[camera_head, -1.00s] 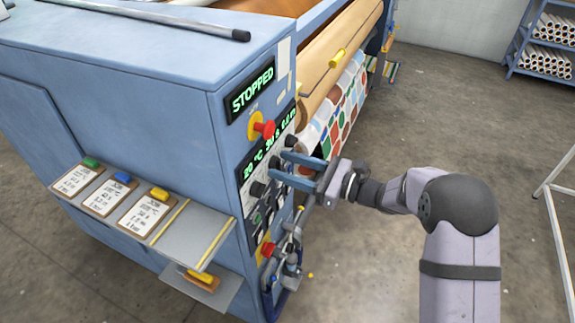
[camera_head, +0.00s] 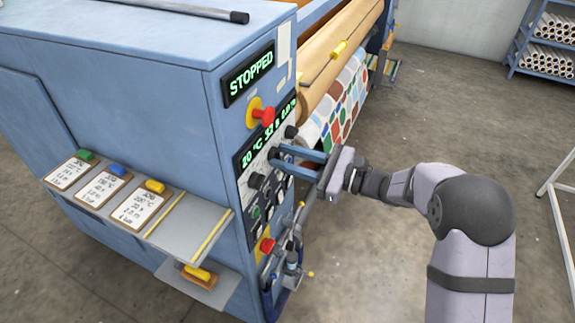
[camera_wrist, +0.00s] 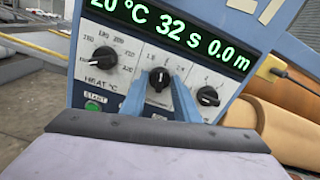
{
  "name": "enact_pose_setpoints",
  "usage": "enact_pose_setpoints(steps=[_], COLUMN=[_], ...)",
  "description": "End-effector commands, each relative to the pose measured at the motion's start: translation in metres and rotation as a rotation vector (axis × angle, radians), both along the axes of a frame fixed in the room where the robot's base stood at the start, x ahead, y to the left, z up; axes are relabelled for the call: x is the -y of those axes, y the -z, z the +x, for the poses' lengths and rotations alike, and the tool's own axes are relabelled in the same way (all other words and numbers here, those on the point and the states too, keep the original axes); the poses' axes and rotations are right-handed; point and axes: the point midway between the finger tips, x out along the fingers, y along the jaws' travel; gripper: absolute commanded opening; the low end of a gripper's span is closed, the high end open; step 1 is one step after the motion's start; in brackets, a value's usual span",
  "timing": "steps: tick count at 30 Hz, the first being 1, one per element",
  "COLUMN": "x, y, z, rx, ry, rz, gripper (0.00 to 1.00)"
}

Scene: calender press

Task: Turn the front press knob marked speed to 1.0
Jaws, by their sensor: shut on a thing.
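The press front panel has a row of three black knobs under a green display (camera_wrist: 190,35) reading 20 °C, 32 s and 0.0 m. My gripper (camera_head: 277,158) reaches the panel from the right. In the wrist view its two blue fingers are shut on the middle knob (camera_wrist: 159,76), one on each side. That knob's white mark points about upward; its name is hidden behind the fingers. The left knob (camera_wrist: 103,57) is marked HEAT °C. The right knob (camera_wrist: 208,96) stands free of the fingers; its name is not readable.
A red emergency button (camera_head: 265,116) on a yellow base sits above the display. A STOPPED sign (camera_head: 248,75) is above that. A shelf (camera_head: 192,233) with job cards juts out at lower left. A roll of patterned cloth (camera_head: 345,92) lies behind my gripper.

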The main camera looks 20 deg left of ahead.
Motion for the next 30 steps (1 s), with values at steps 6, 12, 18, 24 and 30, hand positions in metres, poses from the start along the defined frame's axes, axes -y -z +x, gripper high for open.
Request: enact_pose_setpoints(steps=[6, 12, 18, 24, 30], x=[0.0001, 0.0002, 0.0002, 0.0002, 0.0002], y=[0.0086, 0.0098, 0.0109, 0.0113, 0.0113], z=[-0.0004, -0.0013, -0.0016, -0.0018, -0.0022], rx=[0.205, 0.397, 0.587, 0.778, 0.965], ry=[0.0, -0.001, 0.0, 0.0, 0.0], rz=[0.002, 0.002, 0.001, 0.002, 0.002], gripper=[0.06, 0.06, 0.06, 0.06, 0.06])
